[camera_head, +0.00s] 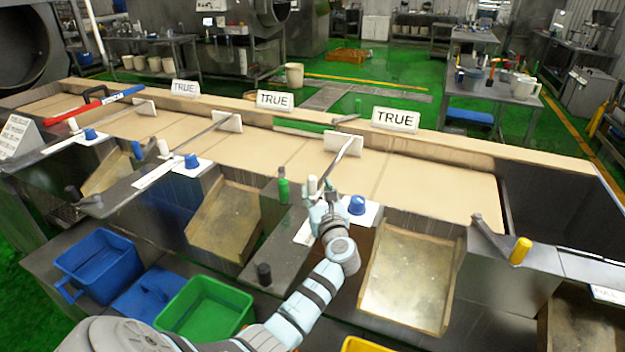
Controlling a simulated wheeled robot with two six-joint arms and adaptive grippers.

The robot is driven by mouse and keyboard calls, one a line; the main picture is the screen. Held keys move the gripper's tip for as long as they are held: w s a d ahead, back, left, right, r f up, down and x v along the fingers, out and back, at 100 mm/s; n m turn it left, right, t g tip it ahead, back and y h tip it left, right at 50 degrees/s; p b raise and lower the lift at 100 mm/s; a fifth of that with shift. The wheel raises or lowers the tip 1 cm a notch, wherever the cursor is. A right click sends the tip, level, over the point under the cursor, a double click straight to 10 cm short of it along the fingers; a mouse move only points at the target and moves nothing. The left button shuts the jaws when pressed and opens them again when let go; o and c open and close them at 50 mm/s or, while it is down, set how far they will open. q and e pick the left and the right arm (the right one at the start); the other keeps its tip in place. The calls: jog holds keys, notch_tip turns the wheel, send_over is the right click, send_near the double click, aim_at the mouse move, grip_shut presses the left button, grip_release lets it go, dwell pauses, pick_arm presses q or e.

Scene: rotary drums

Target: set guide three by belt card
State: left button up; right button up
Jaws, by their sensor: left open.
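The tan belt (440,190) runs across the view. Three thin metal guides lie over it, each with a white block at its far end. The third guide (338,160) is the rightmost, slanting from its white block (343,143) down toward the near edge. My left gripper (322,203) is open at this guide's near end, close to a white peg (312,185) and left of a blue knob (357,205). I cannot tell whether it touches the guide. A white card (17,136) with small unreadable text stands at the far left. My right gripper is not in view.
Three "TRUE" signs (396,119) stand along the back rail. Chutes (408,280) open along the near side. A blue bin (98,265) and a green bin (205,310) stand at the lower left. A yellow-ended crank (520,250) is at the right.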

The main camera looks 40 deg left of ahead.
aim_at(313, 181)
pick_arm(q)
jog(key=b+x, duration=0.1)
jog(key=x, duration=0.4)
jog(key=shift+w+a+f, duration=0.2)
jog(key=shift+w+a, duration=0.05)
jog(key=shift+w+a+r, duration=0.15)
jog(key=shift+w+a, duration=0.05)
jog(key=shift+a, duration=0.15)
grip_shut()
